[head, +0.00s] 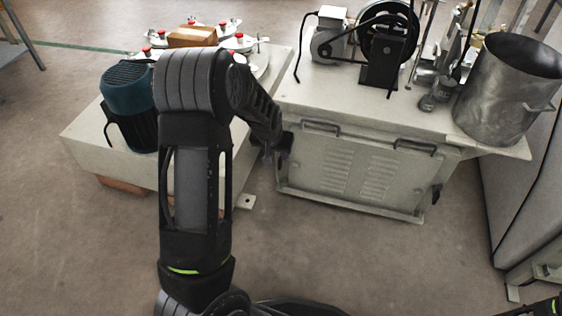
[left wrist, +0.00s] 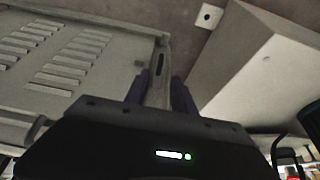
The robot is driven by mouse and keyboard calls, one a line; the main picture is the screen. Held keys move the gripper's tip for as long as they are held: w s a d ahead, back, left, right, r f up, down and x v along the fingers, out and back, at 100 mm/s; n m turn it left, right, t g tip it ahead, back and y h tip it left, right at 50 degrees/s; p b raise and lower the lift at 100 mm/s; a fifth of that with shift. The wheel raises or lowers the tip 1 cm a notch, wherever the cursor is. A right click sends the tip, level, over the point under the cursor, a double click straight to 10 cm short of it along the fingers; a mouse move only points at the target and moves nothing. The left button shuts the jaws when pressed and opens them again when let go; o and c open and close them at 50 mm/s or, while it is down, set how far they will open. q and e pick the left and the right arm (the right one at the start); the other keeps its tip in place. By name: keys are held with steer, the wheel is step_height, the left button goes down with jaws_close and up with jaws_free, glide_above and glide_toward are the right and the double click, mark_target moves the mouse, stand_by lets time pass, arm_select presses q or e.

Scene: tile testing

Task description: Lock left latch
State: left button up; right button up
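The left latch (left wrist: 157,78) is a pale, narrow lever with a dark slot, on the left end of the grey cabinet, seen in the left wrist view. My left gripper (left wrist: 160,88) has one dark finger on each side of it, with no clear gap, so it looks shut on the latch. In the head view my left gripper (head: 283,148) is at the left edge of the cabinet's louvred front panel (head: 340,168), and hides the latch. A dark latch (head: 436,193) shows at the cabinet's right end. My right gripper is out of view.
A low pale block (head: 85,140) with a blue motor (head: 127,88) stands left, close beside the cabinet. The cabinet top (head: 300,95) carries a pulley machine (head: 385,40) and a metal pot (head: 510,90). The floor (head: 380,260) in front is clear.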

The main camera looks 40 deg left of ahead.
mark_target(279, 161)
arm_select(q)
steer(key=b+x, duration=0.3)
steer(key=x, duration=0.4)
steer(key=shift+s+b, duration=0.1)
steer(key=shift+b, duration=0.25)
steer(key=shift+w+a+f, duration=0.1)
steer(key=shift+w+f, duration=0.15)
steer(key=shift+f, duration=0.15)
jaws_close()
